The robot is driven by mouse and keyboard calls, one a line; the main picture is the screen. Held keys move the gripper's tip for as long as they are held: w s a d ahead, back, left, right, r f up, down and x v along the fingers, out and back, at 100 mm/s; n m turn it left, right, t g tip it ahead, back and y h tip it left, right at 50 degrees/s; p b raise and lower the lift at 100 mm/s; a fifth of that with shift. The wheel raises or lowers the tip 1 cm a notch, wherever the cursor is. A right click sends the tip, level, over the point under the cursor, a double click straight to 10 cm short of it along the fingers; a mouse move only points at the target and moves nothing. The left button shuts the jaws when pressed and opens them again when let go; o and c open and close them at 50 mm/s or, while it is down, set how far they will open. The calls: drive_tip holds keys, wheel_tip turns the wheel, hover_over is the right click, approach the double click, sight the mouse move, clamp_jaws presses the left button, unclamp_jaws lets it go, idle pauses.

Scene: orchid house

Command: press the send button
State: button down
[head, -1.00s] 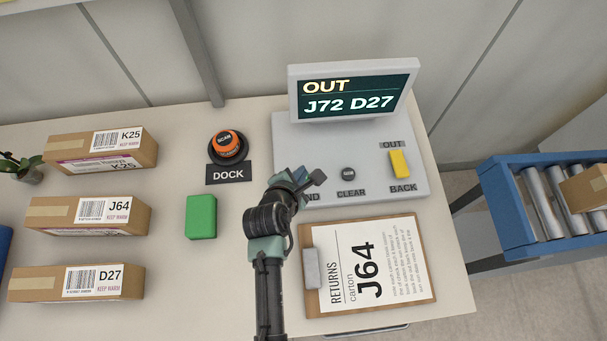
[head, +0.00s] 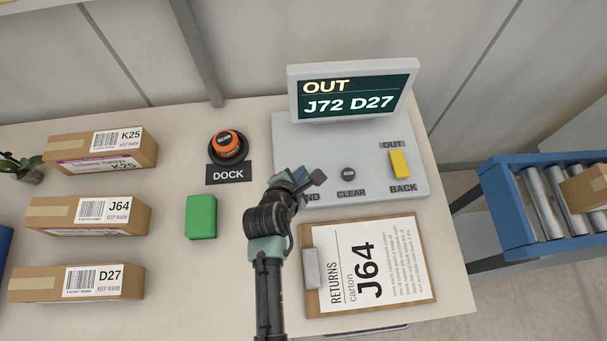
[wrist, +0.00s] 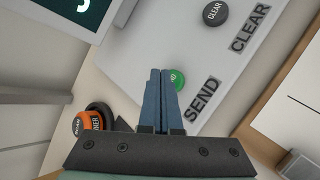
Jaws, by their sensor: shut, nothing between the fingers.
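The send button (wrist: 177,79) is a green round button beside the SEND label (wrist: 201,100) on the grey console (head: 335,140). In the wrist view my gripper (wrist: 161,72) is shut and empty, its blue fingertips over or beside the green button and covering part of it. I cannot tell whether they touch it. In the head view my gripper (head: 318,177) hides the send button and part of its label. The screen (head: 353,94) on the console reads OUT, J72 D27.
A dark CLEAR button (head: 348,174) and a yellow OUT/BACK switch (head: 399,163) sit right of my gripper. An orange scanner (head: 228,145), a green block (head: 201,217) and cartons (head: 88,217) stand left. A clipboard (head: 420,285) lies in front. A roller conveyor (head: 508,215) is at right.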

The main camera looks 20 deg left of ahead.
idle(0.3)
drive_tip(key=shift+f, duration=0.4)
drive_tip(key=shift+f+b, duration=0.3)
drive_tip(key=shift+f, duration=0.15)
idle(0.5)
idle(0.4)
drive_tip(key=shift+r+p, duration=0.85)
drive_tip(key=shift+p, duration=0.2)
wheel_tip(320, 180, up, 5)
drive_tip(key=p, duration=0.5)
drive_tip(key=shift+r+p, duration=0.1)
drive_tip(key=shift+p, duration=0.2)
